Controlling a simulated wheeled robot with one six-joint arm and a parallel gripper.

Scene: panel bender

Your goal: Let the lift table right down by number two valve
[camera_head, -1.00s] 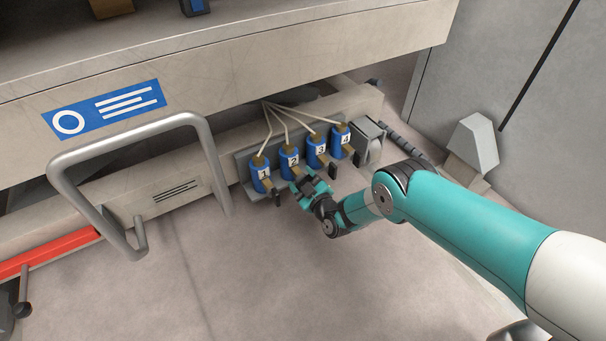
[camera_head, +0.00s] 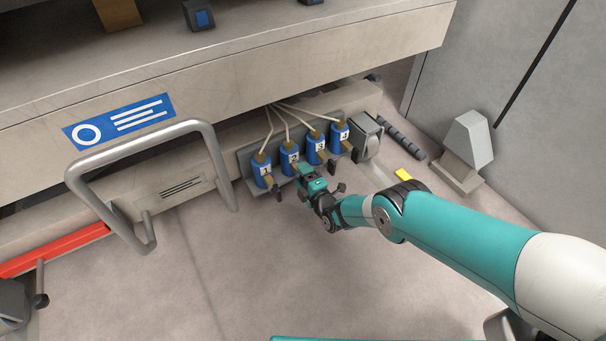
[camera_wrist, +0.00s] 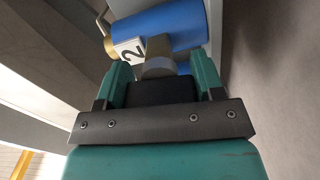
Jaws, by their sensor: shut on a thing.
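Number two valve (camera_head: 289,157) is a blue cylinder with a white "2" label, second from left in a row of valves on a low grey bracket. In the wrist view its blue body (camera_wrist: 175,28) lies just ahead of my gripper. My gripper (camera_head: 305,175) is at the valve's front. In the wrist view my gripper (camera_wrist: 160,78) has its two teal fingers on either side of the valve's dark lever (camera_wrist: 160,92), shut on it. The lever is mostly hidden in the head view. A large beige body (camera_head: 300,50), which looks like the lift table, overhangs the valves.
Valves one (camera_head: 262,170), three (camera_head: 316,147) and four (camera_head: 341,137) stand close on both sides. A grey tube handle (camera_head: 75,185) juts out at left, above a red bar (camera_head: 55,250). A grey post (camera_head: 470,140) stands at right.

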